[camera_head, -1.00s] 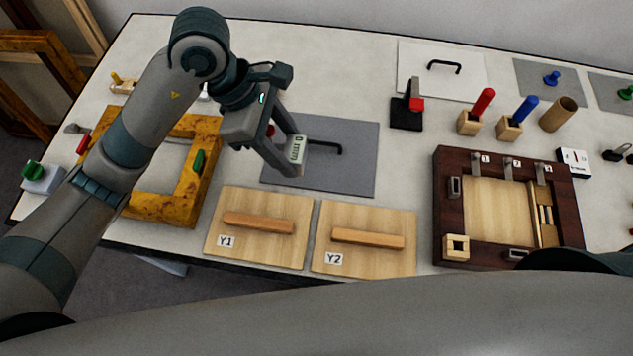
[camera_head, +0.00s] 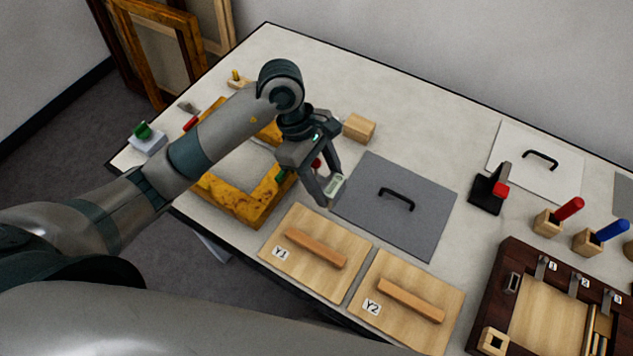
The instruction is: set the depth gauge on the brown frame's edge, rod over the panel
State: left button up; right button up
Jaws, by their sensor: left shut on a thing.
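The depth gauge (camera_head: 334,186), with a pale body and small display, is held in my left gripper (camera_head: 326,192). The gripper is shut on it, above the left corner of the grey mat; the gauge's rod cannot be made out. The dark brown frame (camera_head: 490,285) lies at the lower right, partly cut off by the picture edge. Its pale wooden panel (camera_head: 545,315) sits inside it, with clips numbered 1, 2 and 3 along the far side. The gauge is well apart from this frame. My right gripper is not in view.
A gilt frame (camera_head: 225,195) lies under my left arm. Wooden boards Y1 (camera_head: 335,225) and Y2 (camera_head: 400,325) with bar handles lie between gripper and brown frame. The grey mat (camera_head: 420,235) has a black handle. A black stand (camera_head: 487,195) and pen holders are beyond.

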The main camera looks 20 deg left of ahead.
pick_arm(q)
jog(key=a+f, duration=0.1)
jog(key=w+a, duration=0.1)
jog(key=shift+a+f+p, duration=0.35)
jog(key=shift+f, duration=0.05)
jog(key=shift+f+p, duration=1.1)
jog(key=shift+f, duration=0.85)
jog(key=shift+f, duration=0.15)
